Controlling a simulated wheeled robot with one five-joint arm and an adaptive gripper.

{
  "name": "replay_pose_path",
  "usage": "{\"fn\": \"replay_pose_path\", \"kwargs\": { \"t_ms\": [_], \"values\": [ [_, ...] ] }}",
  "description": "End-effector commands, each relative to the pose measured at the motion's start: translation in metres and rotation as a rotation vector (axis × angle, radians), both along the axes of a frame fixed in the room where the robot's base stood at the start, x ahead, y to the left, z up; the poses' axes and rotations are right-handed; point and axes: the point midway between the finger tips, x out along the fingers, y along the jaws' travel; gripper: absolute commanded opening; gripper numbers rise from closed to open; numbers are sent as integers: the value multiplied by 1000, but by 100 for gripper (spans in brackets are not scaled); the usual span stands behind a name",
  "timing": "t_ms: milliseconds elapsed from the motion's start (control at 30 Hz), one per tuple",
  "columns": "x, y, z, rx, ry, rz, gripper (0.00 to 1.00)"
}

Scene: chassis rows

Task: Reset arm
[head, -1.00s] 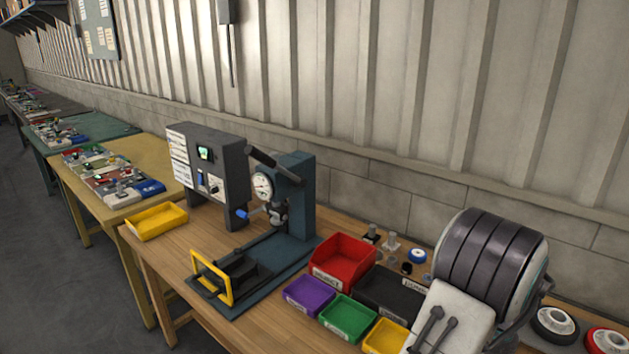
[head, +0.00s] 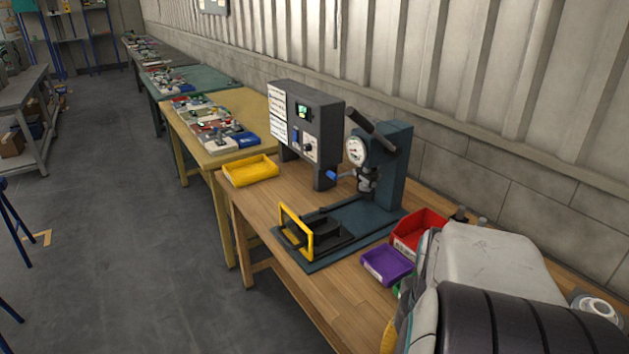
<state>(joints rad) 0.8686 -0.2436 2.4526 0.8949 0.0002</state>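My arm shows at the lower right of the head view as white and black ribbed links, close to the camera. My gripper is not in the frame, so I cannot see its fingers or whether it holds anything. The arm links cover part of the workbench (head: 262,204) and some of the bins on it.
On the bench stand a press (head: 392,165), a grey control box (head: 306,134), a yellow tray (head: 250,170), a purple bin (head: 387,264) and a red bin (head: 418,228). More benches line the wall. Open grey floor (head: 110,240) lies left, with a shelf rack (head: 28,117) beyond.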

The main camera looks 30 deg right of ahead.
Motion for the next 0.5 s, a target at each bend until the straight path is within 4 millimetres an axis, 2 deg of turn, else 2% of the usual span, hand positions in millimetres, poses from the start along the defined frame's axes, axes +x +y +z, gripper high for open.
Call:
{"fn": "replay_pose_path", "kwargs": {
  "t_ms": [33,300,500],
  "values": [
    [8,14,5,-25,-22,81,58],
    [38,74,32,-118,-157,441,58],
    [50,111,49,-152,-255,660,58]
  ]
}}
